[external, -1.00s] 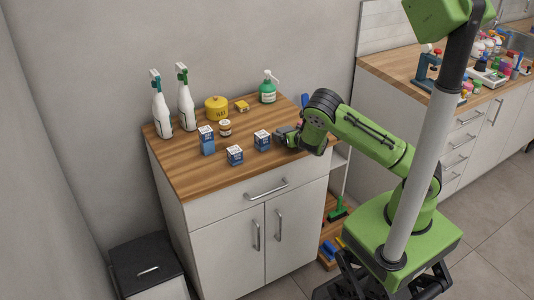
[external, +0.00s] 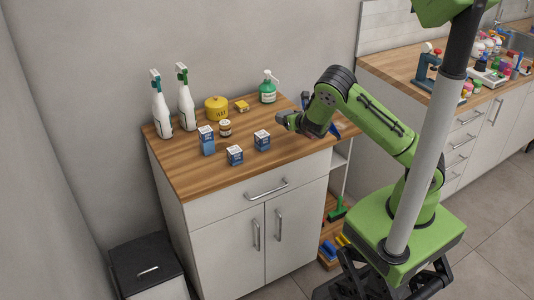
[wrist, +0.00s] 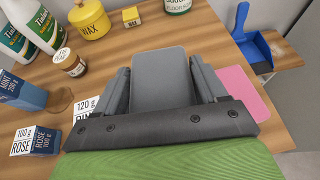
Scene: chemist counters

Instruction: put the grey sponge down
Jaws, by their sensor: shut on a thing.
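My gripper (external: 284,118) is over the right part of the wooden counter (external: 185,178), right of the small boxes. In the wrist view my gripper (wrist: 160,72) is shut on a flat grey block, the grey sponge (wrist: 160,85), with one finger along each side. The sponge appears to be held above the counter; its underside is hidden. In the external view I cannot clearly tell the sponge from my dark gripper. A pink flat piece (wrist: 246,92) lies on the counter to the right of the fingers.
Blue-and-white boxes (external: 235,155) stand left of my gripper. A blue dustpan (wrist: 250,42) is at the right edge.

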